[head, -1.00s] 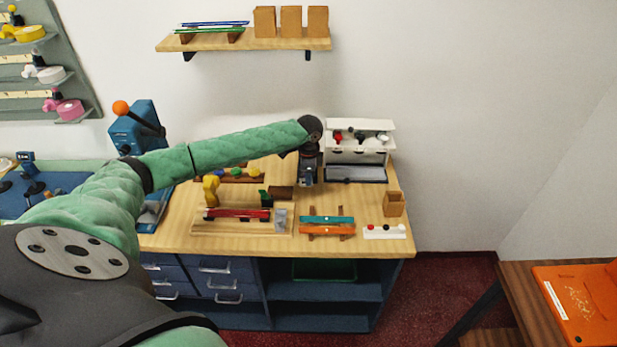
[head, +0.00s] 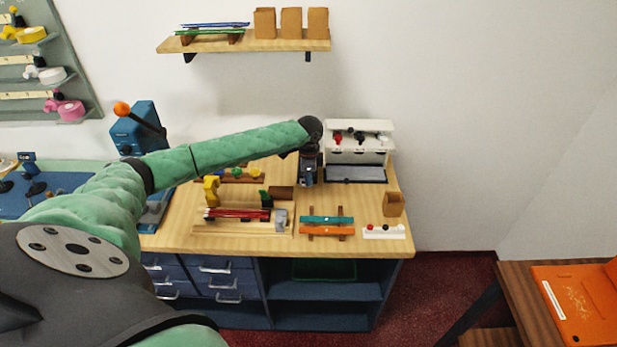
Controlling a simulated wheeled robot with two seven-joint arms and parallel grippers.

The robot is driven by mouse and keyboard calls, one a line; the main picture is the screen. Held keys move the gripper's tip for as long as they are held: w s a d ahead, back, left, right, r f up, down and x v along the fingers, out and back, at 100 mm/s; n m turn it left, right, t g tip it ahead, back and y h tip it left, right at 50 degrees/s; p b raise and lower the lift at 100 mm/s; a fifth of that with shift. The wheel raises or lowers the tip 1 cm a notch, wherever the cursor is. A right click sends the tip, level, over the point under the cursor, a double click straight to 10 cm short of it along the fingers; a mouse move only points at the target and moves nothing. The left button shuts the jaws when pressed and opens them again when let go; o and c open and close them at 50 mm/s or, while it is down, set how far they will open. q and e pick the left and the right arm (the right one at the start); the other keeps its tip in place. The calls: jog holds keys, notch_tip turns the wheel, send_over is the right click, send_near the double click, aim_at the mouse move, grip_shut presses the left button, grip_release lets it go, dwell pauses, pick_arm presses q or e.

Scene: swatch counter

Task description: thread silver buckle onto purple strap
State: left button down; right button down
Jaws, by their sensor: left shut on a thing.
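My left gripper (head: 307,179) points down at the back right of the wooden counter, just left of the white box. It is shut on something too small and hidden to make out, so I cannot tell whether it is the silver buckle. No purple strap shows clearly. A crimson strap (head: 238,215) lies along a wooden jig at the counter's front, with a grey metal block (head: 281,217) at its right end. My left gripper is behind and to the right of this jig. My right gripper is not in view.
A white box (head: 357,152) with coloured knobs stands at the back right. Teal (head: 326,219) and orange (head: 327,231) straps lie on a rack in front. A small wooden block (head: 393,204) and a white strip (head: 384,232) are at the right. A blue press (head: 137,130) stands left.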

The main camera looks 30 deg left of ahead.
pick_arm(q)
jog(key=shift+w+a+r, duration=0.35)
jog(key=shift+w+a, duration=0.1)
jog(key=shift+w, duration=0.05)
jog(key=shift+w+a+f, duration=0.2)
jog(key=shift+w+f, duration=0.15)
jog(key=shift+f, duration=0.05)
jog(key=shift+w, duration=0.1)
jog(key=shift+r, duration=0.1)
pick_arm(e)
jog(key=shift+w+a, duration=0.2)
pick_arm(q)
jog(key=shift+w+a, duration=0.15)
jog(key=shift+w, duration=0.25)
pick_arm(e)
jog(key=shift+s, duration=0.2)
pick_arm(q)
jog(key=shift+w+a, duration=0.2)
jog(key=shift+w, duration=0.05)
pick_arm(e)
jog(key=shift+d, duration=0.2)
pick_arm(q)
jog(key=shift+w+a, duration=0.35)
jog(key=shift+w, duration=0.1)
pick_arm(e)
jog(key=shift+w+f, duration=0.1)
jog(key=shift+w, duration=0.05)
